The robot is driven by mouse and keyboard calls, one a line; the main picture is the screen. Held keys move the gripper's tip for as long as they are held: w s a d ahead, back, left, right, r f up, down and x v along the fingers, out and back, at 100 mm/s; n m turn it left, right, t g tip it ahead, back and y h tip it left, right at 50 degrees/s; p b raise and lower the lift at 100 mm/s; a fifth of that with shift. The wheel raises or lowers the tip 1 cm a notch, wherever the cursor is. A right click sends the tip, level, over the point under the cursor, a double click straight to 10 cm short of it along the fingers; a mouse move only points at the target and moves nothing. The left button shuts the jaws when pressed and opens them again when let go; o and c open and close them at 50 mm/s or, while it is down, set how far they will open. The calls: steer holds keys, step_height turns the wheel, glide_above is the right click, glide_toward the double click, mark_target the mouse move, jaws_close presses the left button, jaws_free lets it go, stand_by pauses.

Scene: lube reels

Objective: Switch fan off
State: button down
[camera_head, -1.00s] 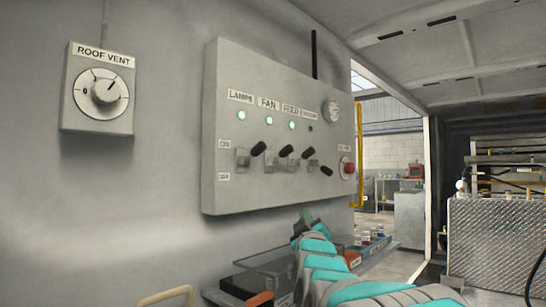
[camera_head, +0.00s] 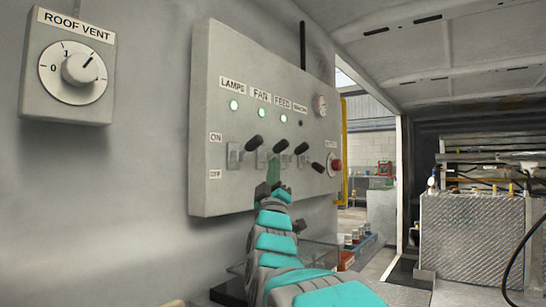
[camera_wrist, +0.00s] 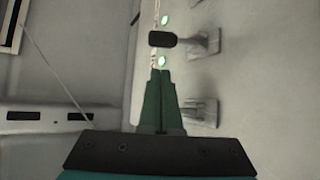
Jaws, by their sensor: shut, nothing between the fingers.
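The grey control panel (camera_head: 215,100) carries a row of black-tipped levers. The fan lever (camera_head: 281,145) is tilted up, toward the ON side, and the green light (camera_head: 262,113) under the FAN label (camera_head: 261,94) is lit. My gripper (camera_head: 275,160) is shut and empty, with green fingers pointing up in front of the panel, just below the fan lever, and overlaps part of its switch. Whether they touch, I cannot tell. In the wrist view the shut fingers (camera_wrist: 161,74) point toward a black lever tip (camera_wrist: 162,39); which lever it is, I cannot tell.
The lamps lever (camera_head: 254,142) and feed lever (camera_head: 303,148) stand close on both sides, both up with lit lights. The fourth lever (camera_head: 317,167) is down. A red button (camera_head: 335,165) is at the right. A roof vent dial (camera_head: 84,68) is at the left.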

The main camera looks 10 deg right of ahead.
mark_target(276, 150)
steer(key=p+x, duration=0.1)
steer(key=x, duration=0.8)
steer(key=shift+w, duration=0.15)
steer(key=shift+d+r, duration=0.1)
steer(key=shift+f+m+h, duration=0.2)
steer(key=shift+m+h, duration=0.2)
steer(key=shift+m, duration=0.1)
